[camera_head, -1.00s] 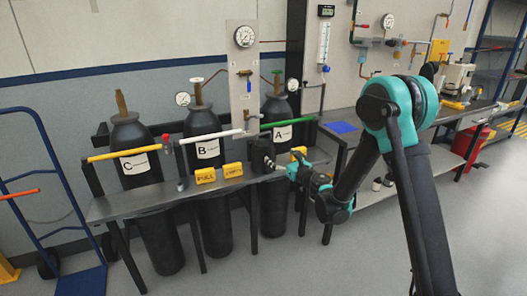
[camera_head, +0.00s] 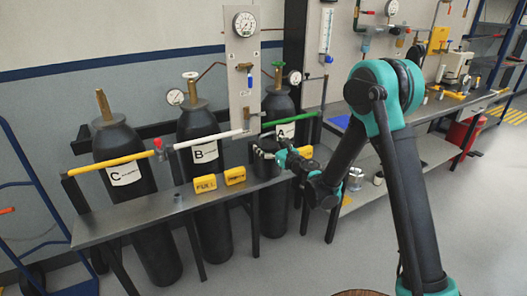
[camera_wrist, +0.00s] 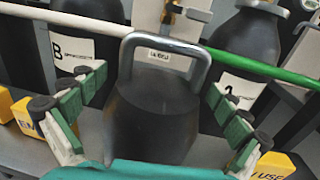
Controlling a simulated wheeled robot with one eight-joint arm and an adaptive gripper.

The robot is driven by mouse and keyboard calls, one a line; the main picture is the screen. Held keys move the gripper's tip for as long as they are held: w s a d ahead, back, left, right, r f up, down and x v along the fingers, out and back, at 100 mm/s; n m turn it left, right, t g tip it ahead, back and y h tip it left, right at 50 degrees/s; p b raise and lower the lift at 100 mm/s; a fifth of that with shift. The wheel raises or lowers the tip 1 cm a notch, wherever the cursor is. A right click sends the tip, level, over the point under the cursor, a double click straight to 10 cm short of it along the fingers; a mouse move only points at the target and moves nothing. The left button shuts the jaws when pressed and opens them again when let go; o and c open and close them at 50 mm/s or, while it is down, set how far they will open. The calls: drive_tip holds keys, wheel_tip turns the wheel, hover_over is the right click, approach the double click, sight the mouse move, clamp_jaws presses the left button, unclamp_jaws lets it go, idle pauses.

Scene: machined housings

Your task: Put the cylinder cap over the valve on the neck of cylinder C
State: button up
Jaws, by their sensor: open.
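Cylinder C (camera_head: 125,165) stands at the left of the rack in the head view, black with a white label. Its brass valve (camera_head: 103,105) stands bare above the neck. The cylinder cap (camera_wrist: 150,115) is a dark rounded body with a grey loop handle, standing on the shelf in the wrist view. My gripper (camera_head: 266,151) is open in front of cylinder A. In the wrist view my gripper (camera_wrist: 155,85) has a finger on each side of the cap, with visible gaps.
Cylinders B (camera_head: 203,160) and A (camera_head: 279,118) stand right of C. Yellow, white and green bars run in front of the cylinders. Yellow sign blocks (camera_head: 203,184) sit on the grey shelf (camera_head: 120,222). A gauge panel (camera_head: 242,80) rises behind. The shelf before C is clear.

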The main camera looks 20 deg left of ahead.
drive_tip(key=shift+w+a, duration=0.15)
drive_tip(key=c, duration=1.7)
drive_tip(key=shift+r, duration=0.15)
